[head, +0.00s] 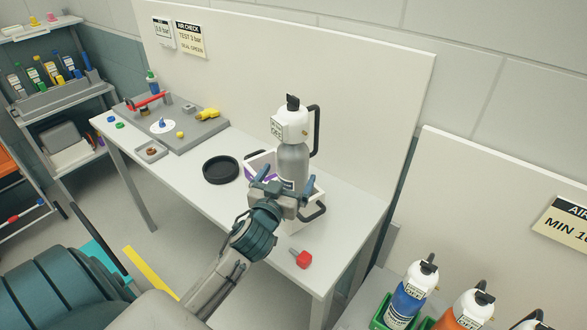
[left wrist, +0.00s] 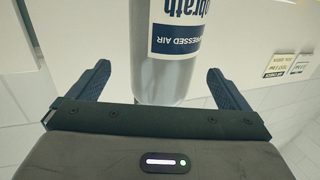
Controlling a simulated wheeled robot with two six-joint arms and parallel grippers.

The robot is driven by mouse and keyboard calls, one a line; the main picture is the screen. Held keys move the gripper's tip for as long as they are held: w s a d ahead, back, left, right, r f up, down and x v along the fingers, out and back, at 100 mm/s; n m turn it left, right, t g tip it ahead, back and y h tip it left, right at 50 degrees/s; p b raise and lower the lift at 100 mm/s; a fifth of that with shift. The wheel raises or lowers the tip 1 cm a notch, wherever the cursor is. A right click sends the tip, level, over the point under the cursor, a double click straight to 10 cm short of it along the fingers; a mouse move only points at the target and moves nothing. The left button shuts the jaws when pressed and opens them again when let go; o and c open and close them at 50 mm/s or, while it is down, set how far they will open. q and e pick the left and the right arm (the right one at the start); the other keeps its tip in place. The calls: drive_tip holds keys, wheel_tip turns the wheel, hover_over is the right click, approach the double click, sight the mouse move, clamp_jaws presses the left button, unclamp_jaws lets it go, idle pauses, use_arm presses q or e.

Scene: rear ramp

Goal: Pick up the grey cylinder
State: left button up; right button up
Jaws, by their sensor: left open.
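The grey cylinder (head: 293,160) stands upright on the workbench, its lower end at a white holder (head: 317,190). It has a white cap with a label, a black top and a black side handle. My left gripper (head: 282,177) is at its lower body, on the near side, with open jaws. In the left wrist view the grey cylinder (left wrist: 165,80), with a "COMPRESSED AIR" label, shows between the two spread fingers, with a gap on each side. The gripper hides part of the cylinder's base and the holder. My right gripper is not in view.
On the bench (head: 230,200) are a black round dish (head: 220,169), a red knob-like piece (head: 301,259) and a grey board (head: 185,127) with small parts. A tall white panel (head: 350,110) stands close behind the cylinder. Other bottles, one blue (head: 408,295), stand at lower right.

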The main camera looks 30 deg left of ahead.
use_arm(q)
drive_tip(key=shift+w+a+r+p, duration=0.1)
drive_tip(key=shift+w+r+p, duration=0.05)
drive_tip(key=shift+w+p, duration=0.15)
drive_tip(key=shift+w+a+r+p, duration=0.1)
drive_tip(key=shift+w+p, duration=0.1)
drive_tip(key=shift+w, duration=0.15)
drive_tip(key=p+x, duration=0.2)
drive_tip(key=x, duration=0.1)
drive_tip(key=shift+w+a, duration=0.15)
drive_tip(key=shift+a, duration=0.05)
drive_tip(key=shift+w+f, duration=0.15)
drive_tip(key=shift+w, duration=0.3)
drive_tip(key=shift+s, duration=0.1)
drive_tip(key=shift+c, duration=0.2)
drive_tip(key=c, duration=1.8)
drive_tip(key=shift+r, duration=0.35)
drive_tip(key=c, duration=0.3)
drive_tip(key=shift+f, duration=0.1)
